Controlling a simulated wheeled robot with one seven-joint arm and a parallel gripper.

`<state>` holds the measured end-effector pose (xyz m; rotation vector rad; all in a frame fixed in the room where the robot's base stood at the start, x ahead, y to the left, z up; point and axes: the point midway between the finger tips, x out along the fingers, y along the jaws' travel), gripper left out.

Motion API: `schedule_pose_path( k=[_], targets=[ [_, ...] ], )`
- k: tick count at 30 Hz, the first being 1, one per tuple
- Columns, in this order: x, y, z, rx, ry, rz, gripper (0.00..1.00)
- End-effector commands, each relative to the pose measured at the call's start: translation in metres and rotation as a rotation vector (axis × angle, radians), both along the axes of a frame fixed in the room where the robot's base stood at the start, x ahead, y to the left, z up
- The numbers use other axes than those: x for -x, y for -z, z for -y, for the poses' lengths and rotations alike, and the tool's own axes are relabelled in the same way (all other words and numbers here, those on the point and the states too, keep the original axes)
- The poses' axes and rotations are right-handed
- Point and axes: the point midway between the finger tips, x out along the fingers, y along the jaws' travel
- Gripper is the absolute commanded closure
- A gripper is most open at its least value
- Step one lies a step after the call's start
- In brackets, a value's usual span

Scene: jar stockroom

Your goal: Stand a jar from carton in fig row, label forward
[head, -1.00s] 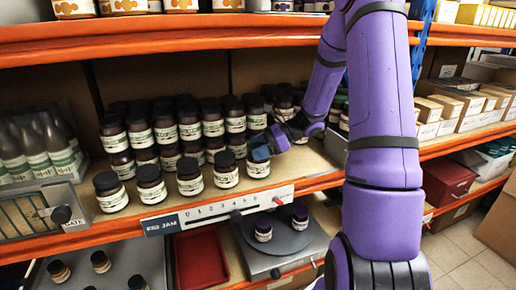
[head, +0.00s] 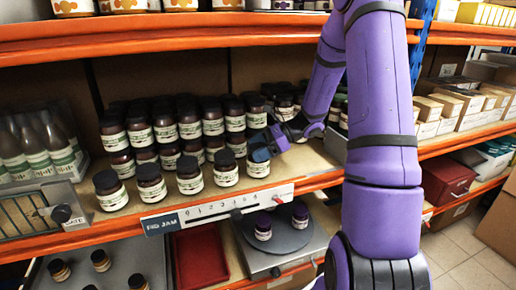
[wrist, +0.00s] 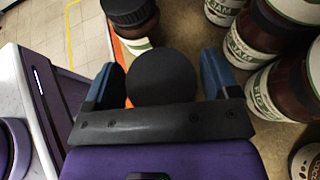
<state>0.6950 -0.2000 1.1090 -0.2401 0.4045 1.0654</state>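A row of dark jars with black lids and cream labels, such as this front jar (head: 150,184), stands upright along the shelf's front edge, labels forward. My gripper (head: 262,147) is low over the row's right-end jar (head: 258,169), which stands upright with its label facing out. In the wrist view, that jar's round black lid (wrist: 162,77) sits between my two blue fingertips (wrist: 162,68). The fingers are very close to the lid on both sides; contact with the jar's body is hidden. A fig jam strip (head: 175,221) with numbers runs below the row. I cannot identify a carton.
Packed jars (head: 190,131) stand close behind the row. A neighbouring jar (wrist: 130,14) is close to my fingers. Clear bottles (head: 47,150) are at left. A turntable (head: 290,240) with purple-lidded jars and a red tray (head: 200,258) are below. Bare shelf (head: 305,165) lies to the right.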

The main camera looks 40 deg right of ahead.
Motion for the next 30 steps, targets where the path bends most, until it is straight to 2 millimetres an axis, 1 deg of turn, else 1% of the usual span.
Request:
schedule_pose_path(
  k=[1,2,10,13,17,24,27,30],
  targets=[
    [0.0,0.0,0.0,0.0,0.0,0.0,0.07],
    [0.0,0.0,0.0,0.0,0.0,0.0,0.05],
    [0.0,0.0,0.001,0.0,0.001,0.0,0.05],
    [0.003,-0.003,0.006,0.0,0.002,0.001,0.05],
    [0.01,-0.011,0.021,0.002,0.004,0.001,0.05],
    [0.029,-0.031,0.057,0.002,0.003,0.002,0.05],
    [0.036,-0.037,0.069,0.001,0.003,0.001,0.05],
    [0.04,-0.042,0.078,0.001,0.001,0.002,0.05]
  ],
)
